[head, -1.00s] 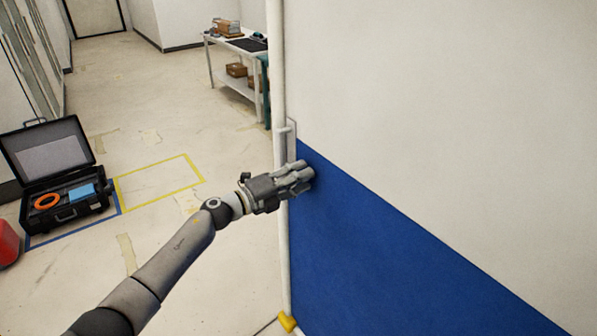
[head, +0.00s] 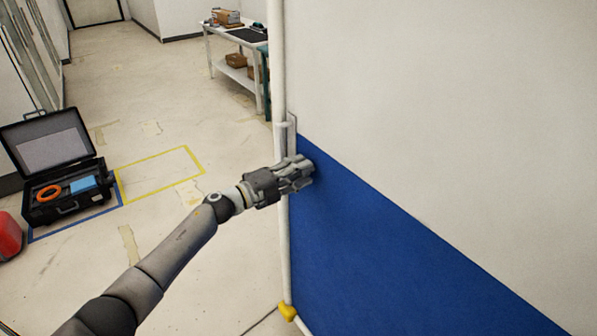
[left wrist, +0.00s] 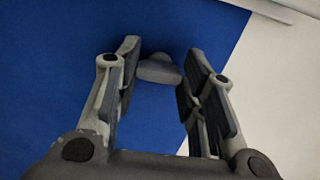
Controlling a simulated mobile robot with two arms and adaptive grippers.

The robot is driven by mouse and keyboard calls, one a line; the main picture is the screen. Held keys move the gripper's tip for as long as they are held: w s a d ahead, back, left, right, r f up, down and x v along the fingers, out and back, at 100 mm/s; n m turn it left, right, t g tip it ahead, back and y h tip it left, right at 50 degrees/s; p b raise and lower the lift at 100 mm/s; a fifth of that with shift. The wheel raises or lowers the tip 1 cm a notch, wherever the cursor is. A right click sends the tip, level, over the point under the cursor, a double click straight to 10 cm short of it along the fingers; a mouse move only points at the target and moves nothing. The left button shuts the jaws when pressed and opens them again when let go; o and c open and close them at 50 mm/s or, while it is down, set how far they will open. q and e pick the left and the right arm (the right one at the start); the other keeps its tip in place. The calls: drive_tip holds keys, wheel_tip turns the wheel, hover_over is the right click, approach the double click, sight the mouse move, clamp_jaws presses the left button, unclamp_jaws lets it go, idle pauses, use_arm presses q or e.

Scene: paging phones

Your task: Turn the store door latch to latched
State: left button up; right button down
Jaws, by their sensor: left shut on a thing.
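The store door latch (left wrist: 158,68) shows in the left wrist view as a small grey rounded piece on the blue panel. My left gripper (left wrist: 157,72) has its two fingers on either side of it and is shut on it. In the head view my left gripper (head: 298,172) lies against the blue lower part of the large white and blue panel (head: 390,240), close to its left edge. The hand hides the latch there, so I cannot read its position. My right gripper is in neither view.
A white pipe (head: 284,240) runs up the panel's left edge, with a yellow fitting (head: 287,312) at its foot. An open black case (head: 65,210) lies on the floor at left, near a red object (head: 8,237). A white table (head: 234,45) stands behind.

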use_arm(q)
drive_tip(key=o, duration=1)
drive_tip(key=v, duration=1.2)
drive_tip(key=shift+f, duration=0.15)
